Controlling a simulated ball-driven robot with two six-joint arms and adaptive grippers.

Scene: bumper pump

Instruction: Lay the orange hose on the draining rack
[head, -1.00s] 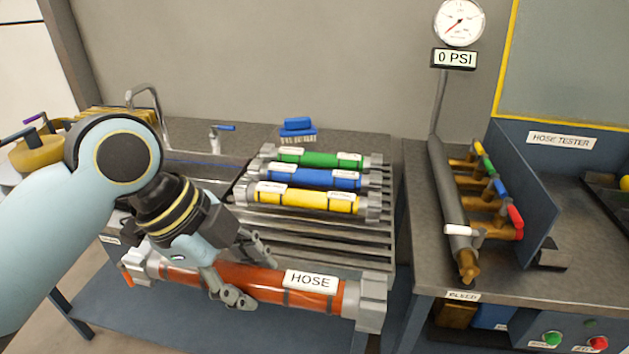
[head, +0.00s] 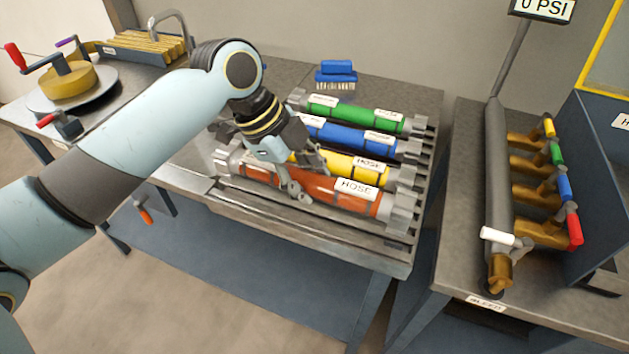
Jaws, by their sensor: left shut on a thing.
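The orange hose (head: 325,189) is a straight roll with grey end couplings and a HOSE label. My left gripper (head: 298,192) is shut on it near its middle. The hose lies along the front of the slatted draining rack (head: 385,240), in front of the yellow hose and roughly parallel to it. I cannot tell whether it touches the slats or is just above them. The yellow (head: 345,166), blue (head: 350,137) and green (head: 355,113) hoses lie behind it on the rack. My right gripper is not in view.
A blue brush (head: 336,75) stands behind the rack. To the right is a bench with a manifold pipe (head: 497,180) and several coloured valve handles. A crank reel (head: 68,85) sits at the far left. Front rack slats are bare.

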